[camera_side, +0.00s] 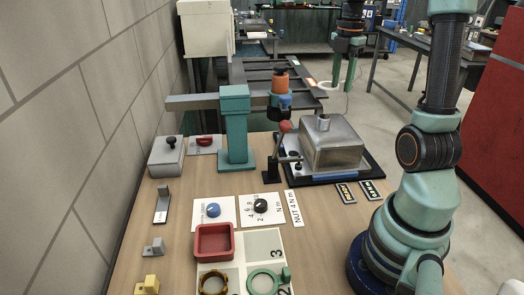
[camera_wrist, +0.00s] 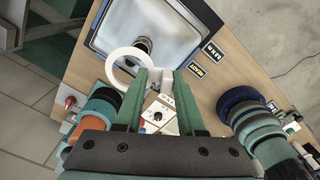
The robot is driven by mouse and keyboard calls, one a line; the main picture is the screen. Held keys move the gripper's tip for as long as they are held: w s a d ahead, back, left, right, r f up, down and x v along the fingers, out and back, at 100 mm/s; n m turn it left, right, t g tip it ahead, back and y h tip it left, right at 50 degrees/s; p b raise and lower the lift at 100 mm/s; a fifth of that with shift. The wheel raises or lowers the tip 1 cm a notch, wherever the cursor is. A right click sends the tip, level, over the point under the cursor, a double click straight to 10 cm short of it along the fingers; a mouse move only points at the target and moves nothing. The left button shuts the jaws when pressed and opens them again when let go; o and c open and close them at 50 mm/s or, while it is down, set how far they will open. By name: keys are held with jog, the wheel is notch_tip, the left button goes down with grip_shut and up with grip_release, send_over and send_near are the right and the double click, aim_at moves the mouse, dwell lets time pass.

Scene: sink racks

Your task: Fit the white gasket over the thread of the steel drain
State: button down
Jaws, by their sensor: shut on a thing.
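The steel drain (camera_side: 323,122) stands upright with its thread on top of the steel sink (camera_side: 340,150). In the wrist view, the drain thread (camera_wrist: 143,44) shows beyond the upper right of the white gasket (camera_wrist: 109,68), partly overlapped by its rim. My gripper (camera_wrist: 163,76) is shut on the gasket's white tab, with the ring out to the left of the fingertips. In the side view, my gripper (camera_side: 342,80) holds the gasket above and behind the drain, apart from it.
A teal stand (camera_side: 235,125) with an orange and blue tool (camera_side: 281,88) rises left of the sink. A lever with a red knob (camera_side: 285,127) stands at the sink's left edge. A red tray (camera_side: 214,228) and a green ring (camera_side: 263,273) are at the front.

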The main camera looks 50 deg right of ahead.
jog(key=shift+f, duration=3.8)
jog(key=shift+f, duration=1.15)
jog(key=shift+c, duration=2.2)
grip_release()
notch_tip(320, 180, up, 12)
jog(key=shift+r, duration=0.1)
